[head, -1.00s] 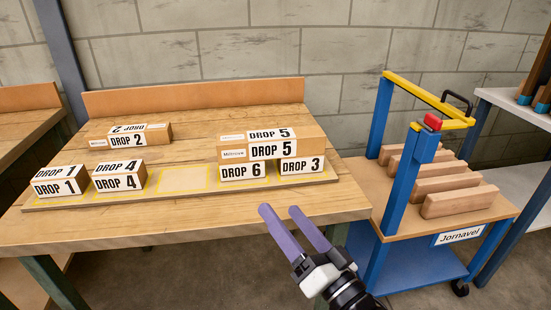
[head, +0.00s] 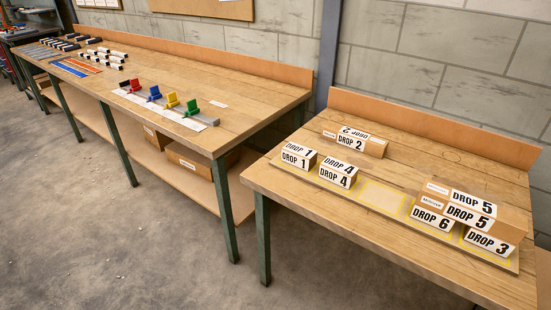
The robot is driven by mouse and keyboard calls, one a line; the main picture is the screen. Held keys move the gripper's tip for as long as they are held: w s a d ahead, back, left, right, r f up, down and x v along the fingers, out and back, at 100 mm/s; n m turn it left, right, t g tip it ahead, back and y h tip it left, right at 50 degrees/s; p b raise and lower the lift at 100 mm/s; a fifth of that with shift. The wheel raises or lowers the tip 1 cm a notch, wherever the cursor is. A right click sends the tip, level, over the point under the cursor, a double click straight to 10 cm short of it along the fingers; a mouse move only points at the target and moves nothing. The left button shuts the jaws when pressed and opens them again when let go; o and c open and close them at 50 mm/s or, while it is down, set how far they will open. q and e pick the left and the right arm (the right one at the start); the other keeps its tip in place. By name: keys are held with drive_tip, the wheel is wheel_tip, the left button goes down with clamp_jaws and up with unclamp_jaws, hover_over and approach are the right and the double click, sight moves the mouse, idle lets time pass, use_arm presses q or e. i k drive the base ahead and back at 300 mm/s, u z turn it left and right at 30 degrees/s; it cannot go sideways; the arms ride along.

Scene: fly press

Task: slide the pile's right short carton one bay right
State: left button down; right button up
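The pile is at the right of the head view. A long carton marked DROP 5 (head: 486,215) lies across two short cartons, DROP 6 (head: 433,218) on the left and DROP 3 (head: 489,243) on the right. DROP 3 sits in the right end bay of the yellow-marked strip (head: 402,216); I see no further bay to its right. An empty bay (head: 381,197) lies left of DROP 6. DROP 4 (head: 338,174) and DROP 1 (head: 297,157) stand on the strip further left. Neither of my grippers is in view.
A long carton marked DROP 2 (head: 354,142) lies behind the strip on the bench (head: 300,190). A wooden backboard (head: 420,122) runs along the rear. Another long bench (head: 240,97) with coloured clamps stands to the left, with floor between the benches.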

sight(343, 174)
drive_tip(key=u, duration=1.05)
drive_tip(key=i, duration=0.95)
drive_tip(key=z, duration=0.8)
